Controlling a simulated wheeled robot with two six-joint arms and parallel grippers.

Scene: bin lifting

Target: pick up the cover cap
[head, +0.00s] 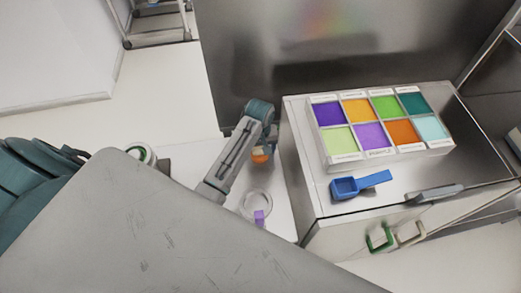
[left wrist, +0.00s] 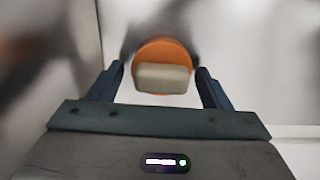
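The cover cap (head: 261,155) shows as a small orange piece on the low white surface beside the steel cabinet, partly covered by my left arm in the head view. In the left wrist view the cap (left wrist: 163,50) is a round orange disc with a beige block-like grip (left wrist: 161,78) on it. My left gripper (left wrist: 160,70) is open, with one finger on each side of the grip and a visible gap at both sides. In the head view the left gripper (head: 264,145) is just above the cap, its fingers hard to make out. My right gripper is not in view.
A steel cabinet (head: 305,190) stands to the right, bearing a tray (head: 329,165) of several coloured compartments and a blue scoop (head: 345,188). A white ring-shaped piece with a purple tab (head: 259,217) lies in front of the cap. A dark steel panel (head: 240,60) stands behind.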

